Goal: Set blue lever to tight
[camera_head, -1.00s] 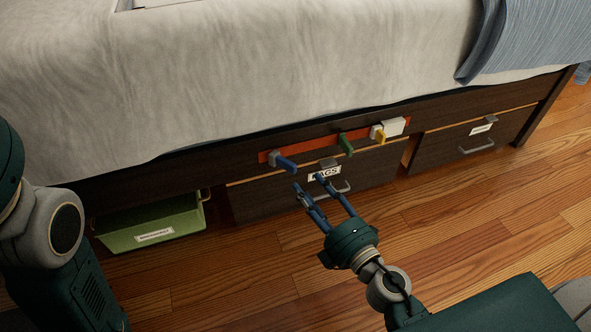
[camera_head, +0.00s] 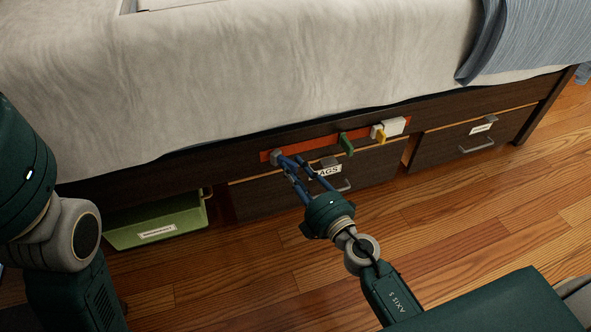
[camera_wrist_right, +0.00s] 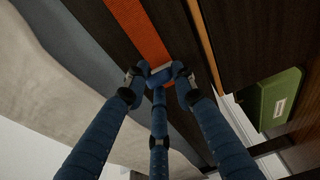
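The blue lever (camera_head: 279,157) sits at the left end of an orange-red strip (camera_head: 315,138) on the dark bed frame. In the head view my fingers hide most of it; its position mark cannot be read. My right gripper (camera_head: 293,166) has its blue fingers at the lever. In the right wrist view the lever (camera_wrist_right: 160,73) lies between the spread fingertips of the right gripper (camera_wrist_right: 158,80). The fingers look open around it, and contact cannot be told. My left gripper is out of view; only part of the left arm shows.
A green lever (camera_head: 346,144) and a yellow lever (camera_head: 379,134) are farther right on the strip, near a white block (camera_head: 394,126). Below are a labelled drawer (camera_head: 262,195) and, at left, a green bin (camera_head: 157,221). A second drawer (camera_head: 463,140) is at right. Wooden floor is clear.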

